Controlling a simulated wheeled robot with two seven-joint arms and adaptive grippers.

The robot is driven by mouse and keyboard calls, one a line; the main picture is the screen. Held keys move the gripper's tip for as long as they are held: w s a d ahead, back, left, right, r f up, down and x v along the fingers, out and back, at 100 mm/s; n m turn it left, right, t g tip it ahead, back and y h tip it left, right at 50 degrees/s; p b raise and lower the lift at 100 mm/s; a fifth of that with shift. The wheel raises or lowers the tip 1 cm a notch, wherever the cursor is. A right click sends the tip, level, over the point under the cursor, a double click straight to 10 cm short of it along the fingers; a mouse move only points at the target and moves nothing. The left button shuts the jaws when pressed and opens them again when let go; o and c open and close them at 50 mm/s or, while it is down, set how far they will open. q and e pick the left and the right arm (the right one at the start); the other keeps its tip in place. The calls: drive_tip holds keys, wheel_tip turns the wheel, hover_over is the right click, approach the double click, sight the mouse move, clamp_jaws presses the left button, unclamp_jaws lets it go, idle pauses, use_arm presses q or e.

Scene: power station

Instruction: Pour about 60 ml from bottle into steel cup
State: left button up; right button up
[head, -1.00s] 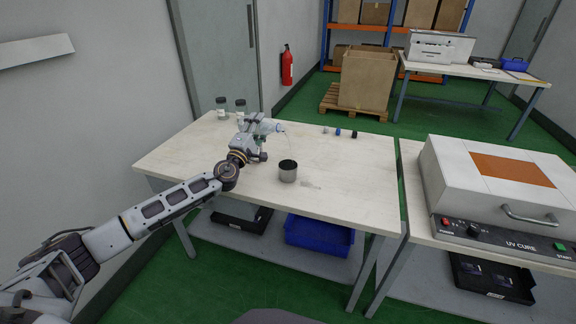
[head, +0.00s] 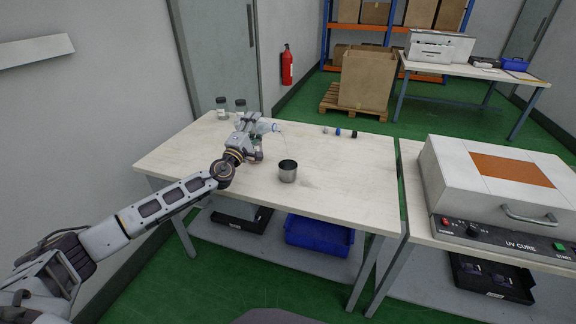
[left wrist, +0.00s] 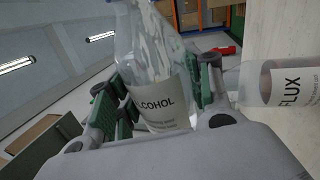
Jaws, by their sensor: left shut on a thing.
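My left gripper (head: 254,132) is shut on a clear bottle (head: 267,127) and holds it tilted above the table, with its mouth toward the right. A faint thin line runs down from the mouth toward the steel cup; I cannot tell how much liquid flows. The steel cup (head: 288,173) stands upright on the table, right of and nearer than the bottle. Its contents are too small to tell. My right gripper is out of view.
Two dark-capped bottles (head: 222,108) stand at the table's back left. A bottle labelled "FLUX" (left wrist: 285,84) is close beside the gripper in the left wrist view. Small caps (head: 338,132) lie at the back. The table (head: 345,185) is clear right of the cup. A UV CURE box (head: 495,190) stands further right.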

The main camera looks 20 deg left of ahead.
use_arm(q)
drive_tip(key=shift+a, duration=0.2)
drive_tip(key=shift+a, duration=0.25)
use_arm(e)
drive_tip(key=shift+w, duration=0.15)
use_arm(q)
drive_tip(key=shift+a, duration=0.15)
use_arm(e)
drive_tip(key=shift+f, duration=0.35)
use_arm(q)
drive_tip(key=shift+m, duration=0.4)
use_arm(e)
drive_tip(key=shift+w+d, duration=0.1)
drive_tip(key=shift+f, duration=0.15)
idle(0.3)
